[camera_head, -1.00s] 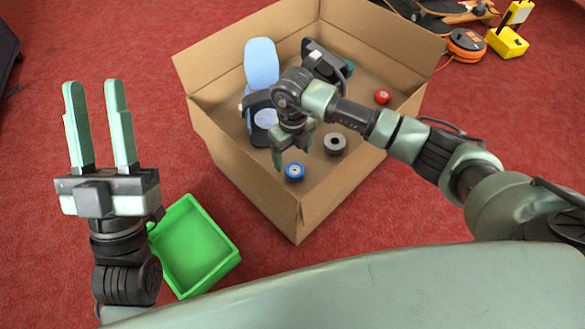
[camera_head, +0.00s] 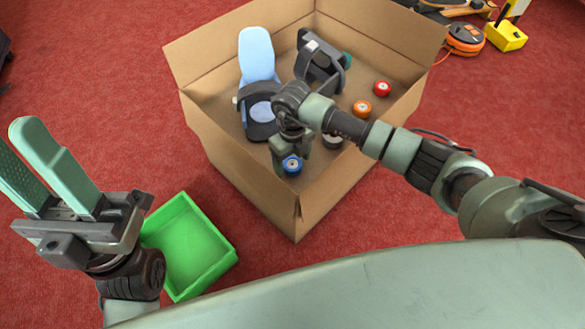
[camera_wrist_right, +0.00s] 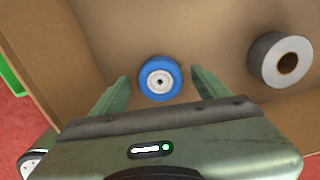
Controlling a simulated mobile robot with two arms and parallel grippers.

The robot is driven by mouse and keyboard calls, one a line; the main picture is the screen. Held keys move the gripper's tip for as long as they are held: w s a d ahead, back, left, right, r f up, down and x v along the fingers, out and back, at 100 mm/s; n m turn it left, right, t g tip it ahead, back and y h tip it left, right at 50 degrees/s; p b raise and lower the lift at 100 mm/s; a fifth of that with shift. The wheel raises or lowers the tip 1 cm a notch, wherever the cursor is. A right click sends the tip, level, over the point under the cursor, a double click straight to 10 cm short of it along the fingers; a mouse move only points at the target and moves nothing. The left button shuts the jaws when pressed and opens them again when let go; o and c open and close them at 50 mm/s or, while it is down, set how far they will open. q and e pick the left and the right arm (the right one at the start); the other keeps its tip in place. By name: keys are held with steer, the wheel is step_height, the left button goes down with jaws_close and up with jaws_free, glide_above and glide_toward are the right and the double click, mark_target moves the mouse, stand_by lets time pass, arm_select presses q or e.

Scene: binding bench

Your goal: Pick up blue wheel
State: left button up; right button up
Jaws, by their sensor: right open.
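The blue wheel (camera_head: 292,165) lies on the floor of the cardboard box, near its front corner. In the right wrist view the blue wheel (camera_wrist_right: 160,78) shows its pale hub, with a finger on either side of it. My right gripper (camera_head: 289,158) is open and points down at the blue wheel, partly covering it in the head view. Whether the fingers touch the wheel I cannot tell. My left gripper (camera_head: 22,142) is open and empty, outside the box at the left.
A green tray (camera_head: 222,265) stands on the red floor, left of the box.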

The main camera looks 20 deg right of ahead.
steer(key=shift+f, duration=0.3)
steer(key=c, duration=1.5)
steer(key=shift+o, duration=0.2)
steer(key=shift+r, duration=0.15)
